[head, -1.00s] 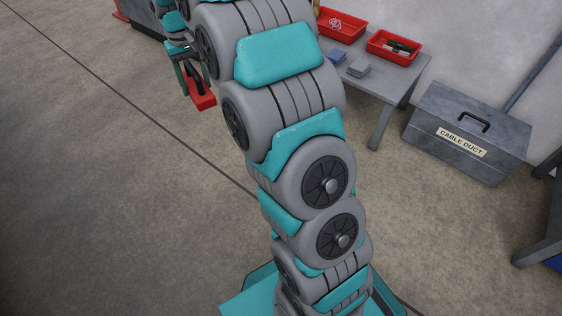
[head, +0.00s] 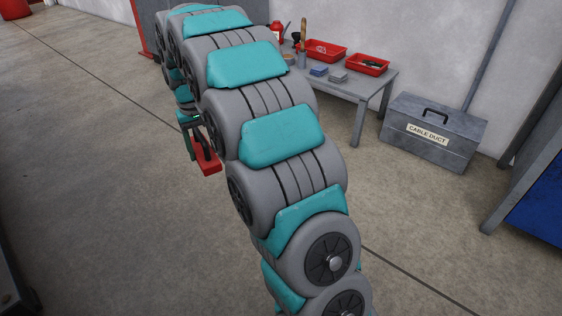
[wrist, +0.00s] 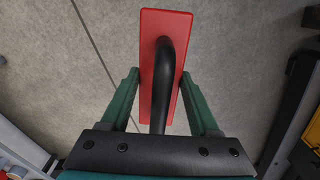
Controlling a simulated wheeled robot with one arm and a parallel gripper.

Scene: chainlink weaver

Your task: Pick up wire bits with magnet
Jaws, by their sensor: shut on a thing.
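The magnet is a flat red block with a black bar handle. In the wrist view the magnet (wrist: 153,55) hangs over bare floor, its handle between the two green fingers of my gripper (wrist: 158,92). My gripper is shut on the handle. In the head view the red magnet (head: 208,167) shows below my gripper (head: 195,135), left of my arm and above the floor. My arm hides part of the gripper. I make out no wire bits on the floor or on the magnet.
A grey table (head: 372,87) by the wall bears two red trays, the left tray (head: 326,44) and the right tray (head: 367,73), plus small blocks and tools. A blue-sided bench (head: 540,215) is at the right.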

